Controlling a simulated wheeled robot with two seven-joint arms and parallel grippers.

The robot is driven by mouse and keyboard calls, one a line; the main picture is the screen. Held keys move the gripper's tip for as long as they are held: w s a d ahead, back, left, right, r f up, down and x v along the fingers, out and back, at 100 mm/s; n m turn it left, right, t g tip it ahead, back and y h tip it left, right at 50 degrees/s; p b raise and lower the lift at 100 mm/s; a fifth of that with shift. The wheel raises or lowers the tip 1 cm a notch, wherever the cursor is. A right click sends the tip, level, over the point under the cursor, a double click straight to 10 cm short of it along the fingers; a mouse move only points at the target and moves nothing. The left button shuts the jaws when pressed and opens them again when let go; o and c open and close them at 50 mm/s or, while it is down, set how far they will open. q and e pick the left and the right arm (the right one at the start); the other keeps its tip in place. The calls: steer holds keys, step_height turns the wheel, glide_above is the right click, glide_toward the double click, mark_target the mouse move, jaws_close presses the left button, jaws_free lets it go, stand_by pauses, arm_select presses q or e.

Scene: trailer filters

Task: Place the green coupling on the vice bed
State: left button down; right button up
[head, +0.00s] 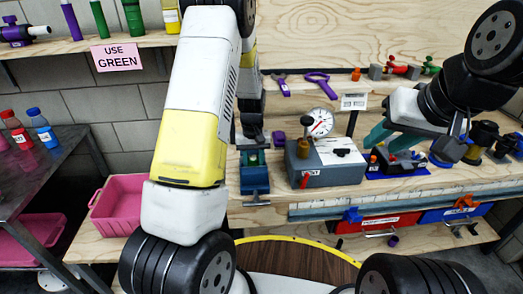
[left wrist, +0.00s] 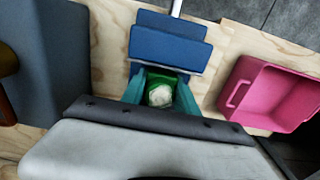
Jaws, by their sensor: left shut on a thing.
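The blue vice (head: 255,184) stands on the wooden bench, left of the grey gauge box; its blue blocks (left wrist: 170,45) fill the upper middle of the left wrist view. My left gripper (head: 252,158) points down at the vice. In the left wrist view its teal fingers (left wrist: 161,92) are shut on the green coupling (left wrist: 182,78), which has a pale round middle. The coupling is just beside the vice blocks; whether it touches the bed is hidden. My right gripper (head: 392,138) is at the right above a small blue tray, its teal fingers apart and empty.
The grey gauge box (head: 328,168) stands close right of the vice. A pink bin (head: 117,205) is to the left. The blue tray (head: 398,172) with small parts lies under my right gripper. Tools hang on the back board. A pink sign (head: 117,57) reads "USE GREEN".

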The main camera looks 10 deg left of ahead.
mark_target(253, 158)
arm_select(q)
steer(key=c, duration=0.9)
jaws_free()
steer(key=shift+o, duration=0.2)
steer(key=shift+r, duration=3.9)
